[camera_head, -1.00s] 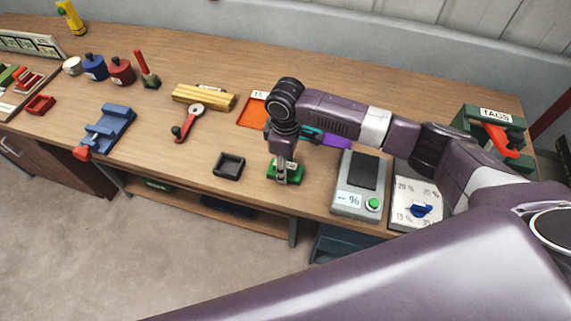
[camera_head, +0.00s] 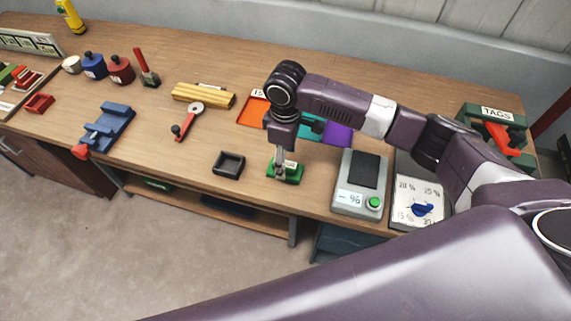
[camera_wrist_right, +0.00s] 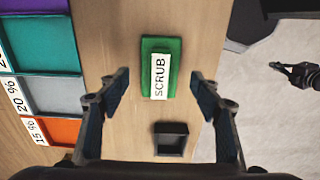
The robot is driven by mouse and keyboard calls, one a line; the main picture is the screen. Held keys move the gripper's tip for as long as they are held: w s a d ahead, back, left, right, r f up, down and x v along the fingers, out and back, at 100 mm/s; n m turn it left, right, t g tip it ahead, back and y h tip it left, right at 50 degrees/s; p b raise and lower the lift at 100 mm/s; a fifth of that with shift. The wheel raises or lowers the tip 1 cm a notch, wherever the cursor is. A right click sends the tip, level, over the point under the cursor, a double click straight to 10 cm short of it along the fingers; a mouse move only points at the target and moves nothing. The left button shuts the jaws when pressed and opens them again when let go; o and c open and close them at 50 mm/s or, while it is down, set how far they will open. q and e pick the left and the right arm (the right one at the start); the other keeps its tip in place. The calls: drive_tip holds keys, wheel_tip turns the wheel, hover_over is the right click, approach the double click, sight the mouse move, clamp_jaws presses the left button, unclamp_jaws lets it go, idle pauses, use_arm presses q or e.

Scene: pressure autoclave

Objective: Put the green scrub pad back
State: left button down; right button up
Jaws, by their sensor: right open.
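A green rectangular piece with a white SCRUB label (camera_wrist_right: 174,62) lies on the bench near its front edge. It also shows in the head view (camera_head: 291,174). I cannot tell whether it is the scrub pad alone or the pad in a green holder. My right gripper (camera_wrist_right: 161,93) is open, pointing down, with one finger on each side of the green piece and bench showing between. In the head view the right gripper (camera_head: 279,166) covers part of the green piece. No pad is visible gripped between the fingers. My left gripper is not in view.
A small empty black tray (camera_head: 228,164) sits left of the green piece. A grey scale (camera_head: 347,198) and a dial plate (camera_head: 418,205) stand to the right. Orange, grey-teal and purple marked areas (camera_head: 337,134) lie behind. A blue vise (camera_head: 108,127) is farther left.

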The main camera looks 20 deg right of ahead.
wheel_tip(320, 180, up, 9)
drive_tip(key=b, duration=0.1)
drive_tip(key=shift+f, duration=0.15)
drive_tip(key=shift+f, duration=0.1)
idle(0.3)
